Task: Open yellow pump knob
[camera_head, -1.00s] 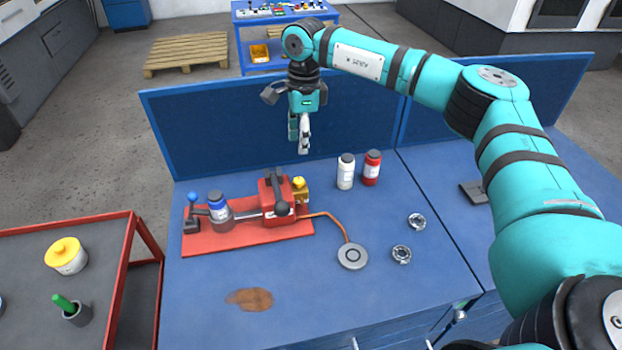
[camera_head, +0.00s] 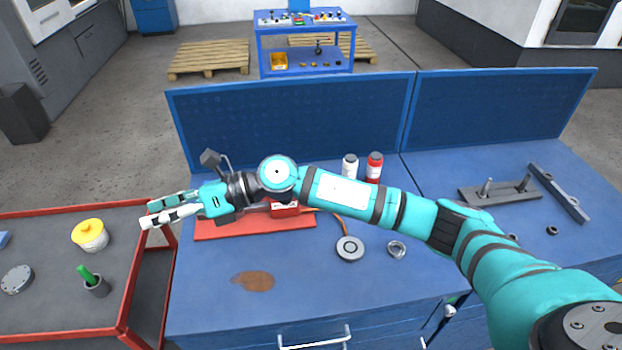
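The pump's red base plate (camera_head: 250,226) lies on the blue bench. A small part of the red pump body (camera_head: 285,210) shows beneath my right arm. The rest of the pump is hidden behind that arm, and I see no yellow knob on it now. My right gripper (camera_head: 147,213) points left, past the bench's left edge and over the right edge of the red cart. Its two fingers are apart with nothing between them. My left gripper is not in view.
The red cart (camera_head: 128,312) holds a yellow-lidded jar (camera_head: 90,237) and a green-handled tool in a cup (camera_head: 96,287). White (camera_head: 350,166) and red (camera_head: 374,167) bottles stand behind my arm. A round grey disc (camera_head: 350,248) and a brown stain lie on open bench.

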